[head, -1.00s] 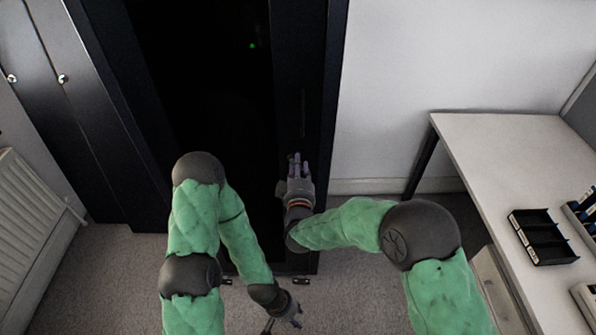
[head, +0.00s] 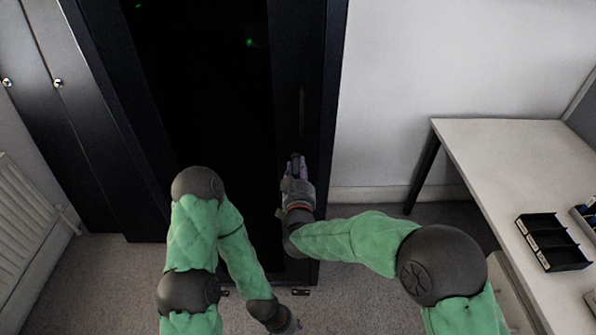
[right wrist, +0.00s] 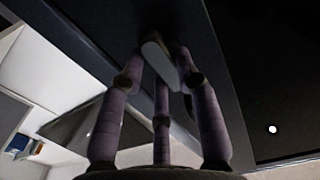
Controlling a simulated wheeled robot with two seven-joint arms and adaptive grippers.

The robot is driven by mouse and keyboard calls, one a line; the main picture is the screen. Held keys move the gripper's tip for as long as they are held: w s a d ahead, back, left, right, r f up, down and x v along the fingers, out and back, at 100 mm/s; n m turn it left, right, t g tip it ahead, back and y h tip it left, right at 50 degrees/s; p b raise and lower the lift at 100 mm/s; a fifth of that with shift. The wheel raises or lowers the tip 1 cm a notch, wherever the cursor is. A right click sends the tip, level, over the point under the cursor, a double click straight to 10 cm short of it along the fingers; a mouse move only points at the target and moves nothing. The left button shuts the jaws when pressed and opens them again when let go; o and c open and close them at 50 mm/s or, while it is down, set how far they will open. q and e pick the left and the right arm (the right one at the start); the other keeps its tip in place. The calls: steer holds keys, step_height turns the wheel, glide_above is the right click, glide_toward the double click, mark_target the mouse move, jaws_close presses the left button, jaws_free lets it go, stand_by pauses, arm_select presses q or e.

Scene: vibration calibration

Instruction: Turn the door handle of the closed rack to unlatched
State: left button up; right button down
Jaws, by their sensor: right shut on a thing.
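The closed rack (head: 310,85) is tall and black, with a dark door (head: 210,100) showing small green lights inside. My right gripper (head: 296,166) is at the door's right frame, its purple-grey fingers drawn together. In the right wrist view the fingers (right wrist: 160,72) are shut around the door handle (right wrist: 157,52), whose pale rounded end shows between the fingertips. The handle's turn angle is hard to tell, as the fingers cover much of it. My left gripper (head: 291,325) is low at the bottom edge, away from the rack door, and its fingers are mostly hidden.
A white desk (head: 510,165) stands at the right, with a black compartment tray (head: 552,242) on it. A white radiator (head: 28,225) is at the left. A bare white wall (head: 390,90) lies between rack and desk. Grey carpet (head: 350,280) is open in front.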

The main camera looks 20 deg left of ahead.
steer(key=shift+f, duration=0.1)
stand_by(0.3)
steer(key=c, duration=0.9)
jaws_free()
steer(key=v, duration=1.2)
